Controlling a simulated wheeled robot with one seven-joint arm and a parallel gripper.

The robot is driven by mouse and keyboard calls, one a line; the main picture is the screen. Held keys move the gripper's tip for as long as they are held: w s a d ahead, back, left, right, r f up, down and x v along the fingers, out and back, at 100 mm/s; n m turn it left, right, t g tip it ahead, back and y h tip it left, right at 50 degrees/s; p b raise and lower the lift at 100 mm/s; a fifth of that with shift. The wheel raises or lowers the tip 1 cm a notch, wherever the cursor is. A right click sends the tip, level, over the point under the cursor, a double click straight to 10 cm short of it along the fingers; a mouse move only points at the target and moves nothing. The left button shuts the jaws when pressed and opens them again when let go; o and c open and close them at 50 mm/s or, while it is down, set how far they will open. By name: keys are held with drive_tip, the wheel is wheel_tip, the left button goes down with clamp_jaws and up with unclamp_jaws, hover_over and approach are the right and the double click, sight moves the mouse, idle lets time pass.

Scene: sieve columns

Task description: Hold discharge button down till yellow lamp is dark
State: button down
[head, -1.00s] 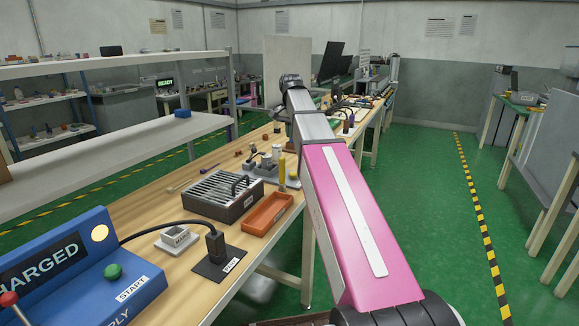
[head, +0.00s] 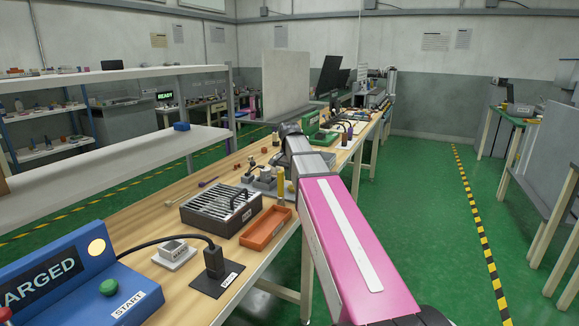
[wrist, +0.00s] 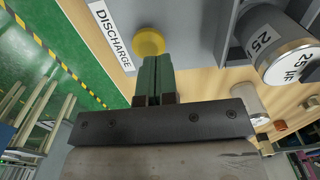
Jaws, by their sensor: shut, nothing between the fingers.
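A round yellow button (wrist: 148,41) sits next to the DISCHARGE label (wrist: 112,35) in the wrist view. My gripper (wrist: 151,60) is shut and empty, its green fingertips right at the button's lower edge. I cannot tell whether they touch or press it. In the head view my arm hides the gripper and the button. The blue supply box (head: 65,270) stands at the lower left, cut off by the picture edge. Its display (head: 40,283) shows the end of a word, "ARGED". The round lamp (head: 96,246) on it glows pale yellow.
A green START button (head: 108,287) is on the blue box. A black plug (head: 213,262) with a cable, a grey slatted box (head: 222,207) and an orange tray (head: 265,228) stand on the bench. In the wrist view grey cylinders (wrist: 272,42) stand right of my gripper.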

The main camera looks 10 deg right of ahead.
drive_tip(key=shift+f, duration=0.95)
